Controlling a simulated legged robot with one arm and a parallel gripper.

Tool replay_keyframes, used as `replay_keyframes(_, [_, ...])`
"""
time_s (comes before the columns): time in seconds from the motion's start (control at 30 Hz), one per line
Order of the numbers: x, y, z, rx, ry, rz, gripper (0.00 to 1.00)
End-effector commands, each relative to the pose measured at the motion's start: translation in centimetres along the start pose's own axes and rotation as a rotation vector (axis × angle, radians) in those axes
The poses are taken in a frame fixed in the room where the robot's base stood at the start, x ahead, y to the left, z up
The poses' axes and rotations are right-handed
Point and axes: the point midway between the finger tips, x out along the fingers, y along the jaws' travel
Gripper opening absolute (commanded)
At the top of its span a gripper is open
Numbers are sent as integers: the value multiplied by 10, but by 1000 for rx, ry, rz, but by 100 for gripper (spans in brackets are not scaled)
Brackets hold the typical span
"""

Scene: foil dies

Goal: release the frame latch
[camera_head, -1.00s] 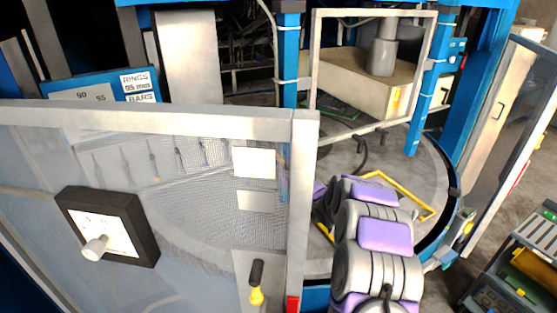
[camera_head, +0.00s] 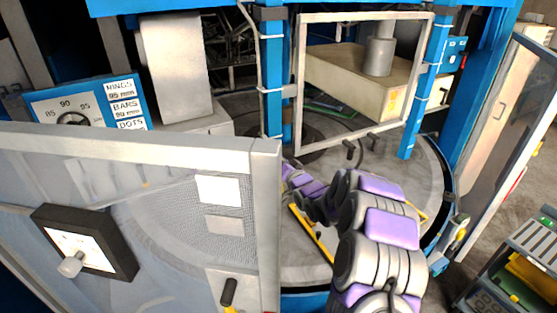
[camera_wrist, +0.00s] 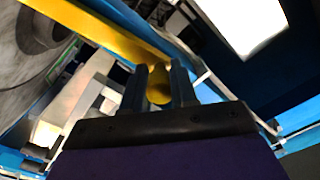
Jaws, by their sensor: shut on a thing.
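In the wrist view my gripper (camera_wrist: 160,88) is shut on a rounded yellow piece (camera_wrist: 159,84), which may be the frame latch. A yellow bar (camera_wrist: 95,28) runs diagonally just beyond the fingers; I cannot tell whether it joins the piece. In the head view my arm reaches into the blue machine and bends left, and its end is hidden behind the open door's edge. A pale upright rectangular frame (camera_head: 298,90) stands above and beyond the arm. Part of a yellow frame (camera_head: 312,234) shows low beside my arm.
A glazed door (camera_head: 160,140) with a black-framed dial (camera_head: 85,242) stands close at left. A second glazed door (camera_head: 510,125) is open at right. A blue post (camera_head: 272,75) stands left of the pale frame. A grey cart (camera_head: 520,265) stands at lower right.

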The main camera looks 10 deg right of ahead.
Motion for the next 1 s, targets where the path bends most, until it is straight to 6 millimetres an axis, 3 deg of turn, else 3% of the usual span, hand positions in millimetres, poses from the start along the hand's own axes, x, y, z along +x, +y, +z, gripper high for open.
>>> replay_keyframes(0.6, [0,3,1,42,-3,7,0])
replay_keyframes(0.63, [0,4,1,42,-3,7,30])
replay_keyframes(0.87, [-1,2,0,40,-1,4,52])
replay_keyframes(1.0, [-1,1,0,39,0,3,53])
